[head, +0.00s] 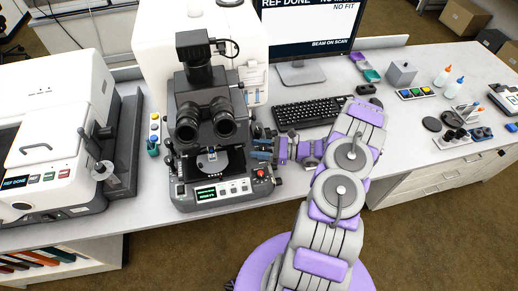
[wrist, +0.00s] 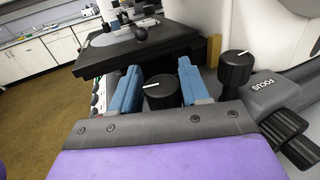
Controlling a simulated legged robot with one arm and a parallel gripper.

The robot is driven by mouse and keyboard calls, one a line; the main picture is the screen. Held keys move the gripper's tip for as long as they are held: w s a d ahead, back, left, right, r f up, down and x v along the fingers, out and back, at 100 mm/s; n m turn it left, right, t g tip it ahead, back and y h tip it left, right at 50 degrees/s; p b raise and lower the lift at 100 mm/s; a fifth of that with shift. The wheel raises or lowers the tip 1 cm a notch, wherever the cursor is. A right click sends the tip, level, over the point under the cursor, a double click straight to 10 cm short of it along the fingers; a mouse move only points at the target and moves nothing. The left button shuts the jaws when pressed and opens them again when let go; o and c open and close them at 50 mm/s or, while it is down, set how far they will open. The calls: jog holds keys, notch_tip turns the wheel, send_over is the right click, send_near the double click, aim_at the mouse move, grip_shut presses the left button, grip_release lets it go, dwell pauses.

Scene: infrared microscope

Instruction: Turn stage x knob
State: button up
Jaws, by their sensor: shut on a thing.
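A black round knob (wrist: 162,93) with a white pointer line stands between the two blue fingers of my gripper (wrist: 159,80) in the wrist view. My gripper is shut on this knob, one finger on each side. The pointer line runs nearly level across the knob's top. No label shows on it. In the head view, my gripper (head: 262,150) is at the right side of the microscope (head: 207,130), low beside the stage, and its fingers hide the knob. The dark stage plate (wrist: 125,53) lies just beyond the fingers in the wrist view.
A second black knob (wrist: 236,70) with a white line stands to the right, near a dark block marked FOCUS (wrist: 265,90). A keyboard (head: 308,112) and monitor (head: 305,35) are right of the microscope. A white instrument (head: 50,130) is at left. The bench front is clear.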

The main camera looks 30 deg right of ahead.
jog(key=shift+s+d+f, duration=0.1)
jog(key=shift+s+d, duration=0.1)
jog(key=shift+s, duration=0.05)
jog(key=shift+c, duration=0.8)
jog(key=shift+s+d, duration=0.2)
jog(key=shift+d, duration=0.7)
jog(key=shift+c, duration=0.4)
jog(key=shift+a, duration=0.15)
jog(key=shift+w+a+n+g+y+p, duration=0.1)
jog(key=shift+n+g+y+p, duration=0.35)
jog(key=shift+n+g+y, duration=0.35)
jog(key=shift+a, duration=0.1)
jog(key=o, duration=0.9)
jog(key=shift+w+a, duration=0.15)
